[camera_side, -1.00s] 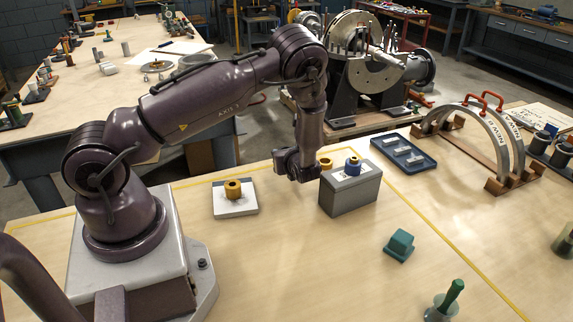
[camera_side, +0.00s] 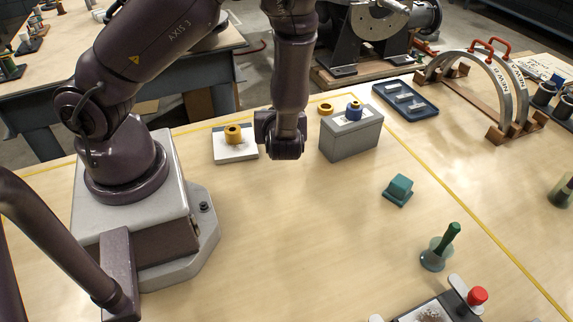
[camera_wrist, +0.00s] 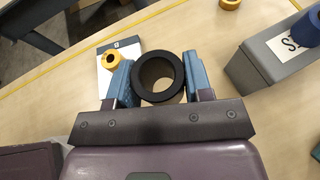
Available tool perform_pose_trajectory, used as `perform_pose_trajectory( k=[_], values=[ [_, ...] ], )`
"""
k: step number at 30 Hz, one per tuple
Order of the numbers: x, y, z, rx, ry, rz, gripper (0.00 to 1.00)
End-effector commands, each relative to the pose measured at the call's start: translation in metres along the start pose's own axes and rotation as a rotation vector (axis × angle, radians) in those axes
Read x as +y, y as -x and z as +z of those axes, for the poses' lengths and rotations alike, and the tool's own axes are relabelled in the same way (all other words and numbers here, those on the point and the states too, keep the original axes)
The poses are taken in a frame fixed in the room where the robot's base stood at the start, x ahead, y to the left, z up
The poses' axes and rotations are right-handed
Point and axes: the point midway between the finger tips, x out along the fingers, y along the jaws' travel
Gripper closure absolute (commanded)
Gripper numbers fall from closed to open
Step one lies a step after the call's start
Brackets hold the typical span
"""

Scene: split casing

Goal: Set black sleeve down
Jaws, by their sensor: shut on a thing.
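The black sleeve (camera_wrist: 159,78) is a thick dark ring, seen open end up in the wrist view. My gripper (camera_wrist: 160,80) is shut on it, with a blue finger on each side. In the side view my gripper (camera_side: 280,140) hangs over the bench between the white plate and the grey block. The sleeve cannot be made out there, as my wrist hides it. I cannot tell whether the sleeve touches the bench.
A white plate (camera_side: 222,155) bears a yellow bushing (camera_side: 233,134). A grey block (camera_side: 350,140) carries a blue part (camera_side: 354,111); a yellow ring (camera_side: 325,108) is behind it. A teal block (camera_side: 398,190) and green-handled tool (camera_side: 445,243) stand right.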

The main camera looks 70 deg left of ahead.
Motion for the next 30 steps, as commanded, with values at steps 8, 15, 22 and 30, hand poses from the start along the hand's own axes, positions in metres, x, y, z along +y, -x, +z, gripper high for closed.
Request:
perform_pose_trajectory(
  k=[8, 15, 22, 30],
  values=[
    [-0.025, 0.047, -0.047, -0.001, 0.002, -0.035, 0.83],
    [-0.024, 0.035, -0.075, -0.004, 0.013, -0.010, 0.83],
    [-0.024, 0.026, -0.097, -0.005, 0.013, -0.010, 0.83],
    [-0.025, 0.017, -0.119, -0.004, 0.016, -0.011, 0.83]
  ],
)
